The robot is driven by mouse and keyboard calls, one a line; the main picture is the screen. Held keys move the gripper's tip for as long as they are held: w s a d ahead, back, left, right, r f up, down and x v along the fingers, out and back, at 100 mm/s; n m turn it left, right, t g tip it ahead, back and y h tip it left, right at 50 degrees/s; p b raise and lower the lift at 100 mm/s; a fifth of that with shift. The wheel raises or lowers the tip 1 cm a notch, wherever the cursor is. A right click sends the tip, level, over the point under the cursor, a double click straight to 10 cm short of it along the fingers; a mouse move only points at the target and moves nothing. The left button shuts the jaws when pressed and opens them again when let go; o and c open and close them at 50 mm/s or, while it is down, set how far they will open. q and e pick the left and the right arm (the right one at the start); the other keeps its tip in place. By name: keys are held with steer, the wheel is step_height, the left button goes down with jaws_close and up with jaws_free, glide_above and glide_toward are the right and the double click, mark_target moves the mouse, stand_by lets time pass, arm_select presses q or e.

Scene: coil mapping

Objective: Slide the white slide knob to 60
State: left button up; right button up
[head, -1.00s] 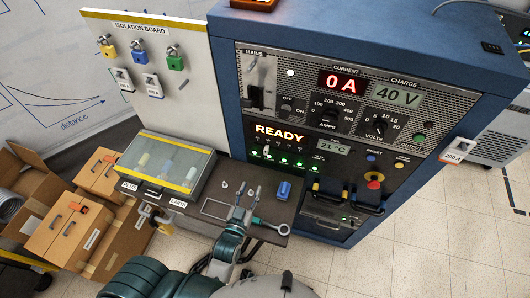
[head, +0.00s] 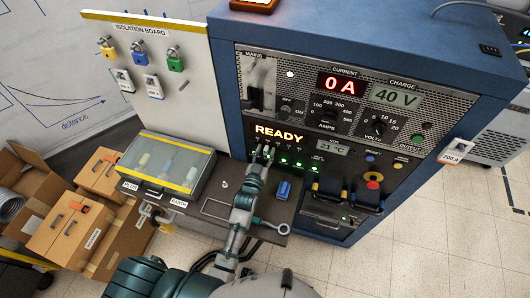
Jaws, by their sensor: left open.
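My left gripper (head: 263,153) reaches up from the bottom, its two fingertips open and apart in front of the left part of the black panel (head: 330,172), just below the lit READY display (head: 279,134). A row of green lights (head: 299,163) runs to the right of the fingertips. The white slide knob is too small to make out clearly; the fingers cover that part of the panel. I cannot tell whether they touch it. My right gripper is not in view.
The blue cabinet (head: 360,32) carries the meters. A blue item (head: 283,190) and a ring-ended tool (head: 272,224) lie on the dark shelf (head: 185,212). The clear-lidded box (head: 166,165) stands left of my arm. Black handles (head: 367,200) stick out at lower right.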

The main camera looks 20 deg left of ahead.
arm_select(q)
jaws_close()
